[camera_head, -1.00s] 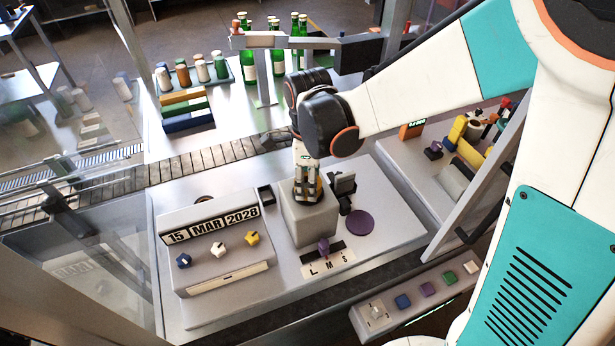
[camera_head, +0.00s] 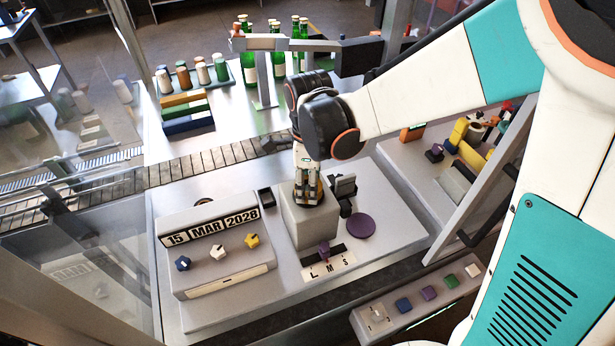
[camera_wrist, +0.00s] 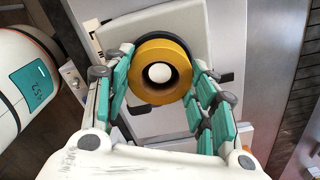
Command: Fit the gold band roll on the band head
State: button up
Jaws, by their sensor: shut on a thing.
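The gold band roll (camera_wrist: 160,98) is a thick yellow ring, seen nearly end-on in the wrist view. A round white post end (camera_wrist: 159,73) shows in its hole, so the roll appears to be around the post. A dark disc edge shows behind the roll. My gripper (camera_wrist: 162,74) has its teal-padded fingers on both sides of the roll and is shut on it. In the head view, my gripper (camera_head: 308,187) points down on top of the grey band head block (camera_head: 308,228). The roll is mostly hidden there, so I cannot tell whether it is fully seated.
The date panel (camera_head: 211,246) with its knobs is left of the block. A dark clamp-like part (camera_head: 344,192) and a purple disc (camera_head: 361,226) are close on the right. An L-M-S selector (camera_head: 326,262) is in front. A conveyor (camera_head: 215,157) and green bottles (camera_head: 278,65) are behind.

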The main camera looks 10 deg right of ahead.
jog(key=o, duration=1.1)
